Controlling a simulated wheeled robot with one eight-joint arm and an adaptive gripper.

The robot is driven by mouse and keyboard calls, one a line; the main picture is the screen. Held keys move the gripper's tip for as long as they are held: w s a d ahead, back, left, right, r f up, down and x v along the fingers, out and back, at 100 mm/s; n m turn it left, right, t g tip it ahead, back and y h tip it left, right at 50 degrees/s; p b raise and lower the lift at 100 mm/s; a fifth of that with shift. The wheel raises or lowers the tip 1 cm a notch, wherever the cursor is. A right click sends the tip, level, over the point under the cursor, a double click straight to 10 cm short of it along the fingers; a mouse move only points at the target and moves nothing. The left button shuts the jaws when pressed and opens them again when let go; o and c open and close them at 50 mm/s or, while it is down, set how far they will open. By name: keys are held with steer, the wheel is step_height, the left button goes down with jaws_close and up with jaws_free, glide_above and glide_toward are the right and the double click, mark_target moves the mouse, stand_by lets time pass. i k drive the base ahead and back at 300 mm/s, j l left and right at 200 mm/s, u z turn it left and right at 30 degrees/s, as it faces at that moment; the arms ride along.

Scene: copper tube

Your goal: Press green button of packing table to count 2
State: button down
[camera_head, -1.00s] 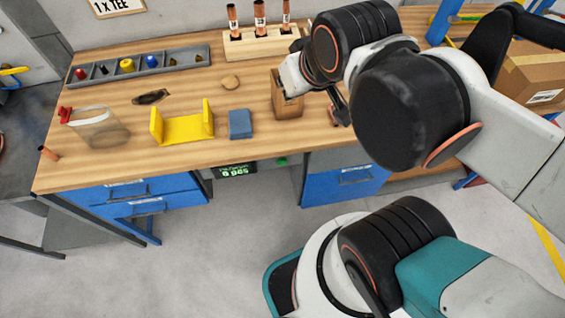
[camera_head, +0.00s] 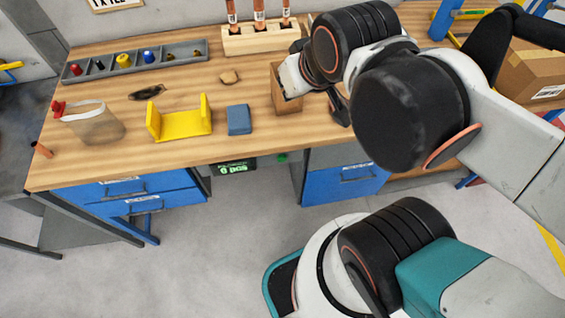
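The packing table (camera_head: 190,150) has a wooden top and blue drawers. A dark counter display (camera_head: 234,167) hangs under its front edge and shows green text that looks like "6 PCS". The green button (camera_head: 282,157) sits just right of the display, small and partly in shadow under the edge. My gripper (camera_head: 340,105) is over the tabletop on the right, above and to the right of the button and apart from it.
A brown box (camera_head: 287,98) stands close beside my gripper. A blue block (camera_head: 239,119), a yellow holder (camera_head: 180,122), a clear bag (camera_head: 93,122) and a grey parts tray (camera_head: 135,62) lie to the left. A wooden rack (camera_head: 260,38) with copper tubes stands behind.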

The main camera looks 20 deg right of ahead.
mark_target(282, 158)
steer(key=k+j, duration=1.05)
steer(key=k+l+u, duration=0.05)
steer(key=k, duration=0.05)
